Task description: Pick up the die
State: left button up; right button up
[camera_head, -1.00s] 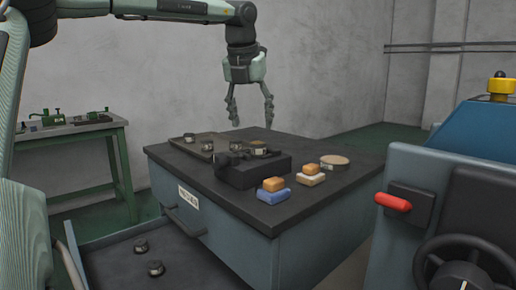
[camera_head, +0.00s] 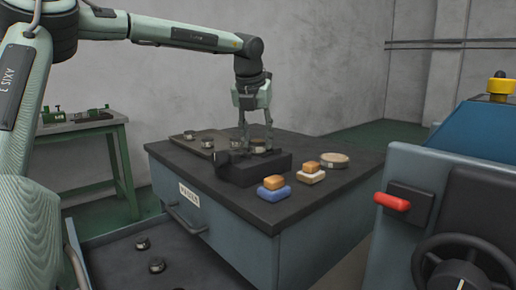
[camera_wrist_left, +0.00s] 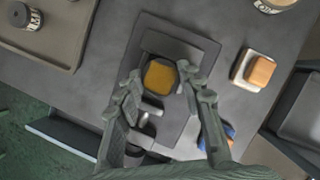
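A die (camera_head: 258,143) stands on a black block-like fixture (camera_head: 238,175) on the dark tabletop. In the left wrist view the die (camera_wrist_left: 160,77) has a yellowish-brown top with a dark rim. My left gripper (camera_head: 258,147) points down over this die. In the left wrist view its two fingers (camera_wrist_left: 161,74) are apart, with tips on either side of the die. I cannot tell whether they touch it. The fingers partly hide the die in the head view. My right gripper is in neither view.
A flat tray (camera_head: 185,147) with small round parts lies at the back left. Stacked coloured blocks (camera_head: 274,190) and a round tan-topped disc (camera_head: 334,159) stand to the right. A blue machine (camera_head: 425,205) stands at right.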

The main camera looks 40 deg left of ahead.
pick_arm(q)
jog(key=c, duration=0.7)
jog(key=shift+r, duration=0.1)
grip_shut()
